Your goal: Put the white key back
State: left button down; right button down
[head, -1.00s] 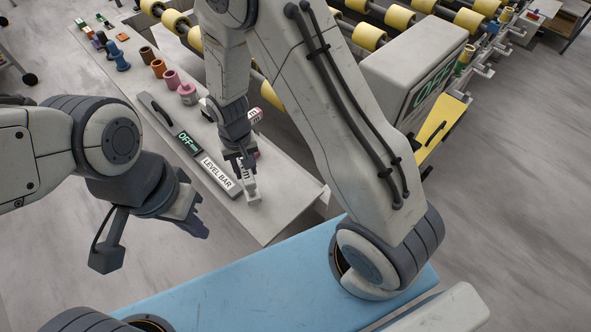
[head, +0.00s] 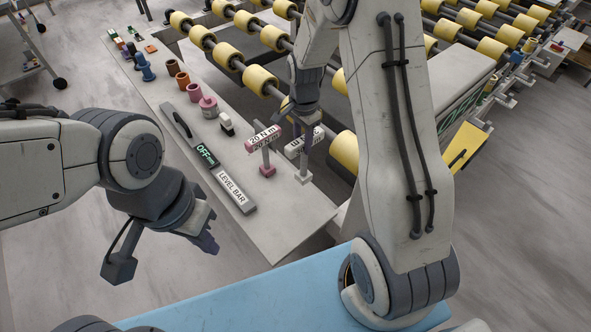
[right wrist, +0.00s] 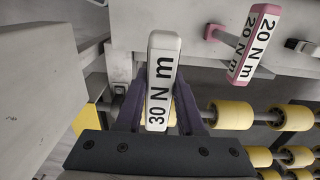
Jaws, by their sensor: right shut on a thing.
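The white key (head: 305,145) is a T-shaped tool with a pale bar handle. In the right wrist view the key (right wrist: 160,82) reads "30 N m" and sits between my purple fingers. My right gripper (head: 305,128) is shut on it, near the slab's right edge. The key is about upright, its pale foot at or just above the slab; I cannot tell if it touches. The pink key (head: 264,142), marked "20 N m", stands just left of it and also shows in the right wrist view (right wrist: 254,40). My left gripper (head: 206,236) hangs left of the slab, apart from everything; its finger opening is unclear.
The grey slab (head: 290,215) holds a level bar (head: 232,190) with an "OFF" display, a small white-and-black piece (head: 226,123), a pink spool (head: 208,107) and several coloured pieces further back. Yellow rollers (head: 260,78) run behind the keys. The slab's front right corner is clear.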

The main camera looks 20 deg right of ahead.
aim_at(304, 161)
jog(key=s+a+f+p, duration=0.2)
jog(key=s+a+f, duration=0.1)
jog(key=f, duration=0.3)
jog(key=shift+f, duration=0.35)
jog(key=shift+a+f, duration=0.1)
jog(key=c, duration=0.5)
grip_release()
jog(key=shift+s, duration=0.1)
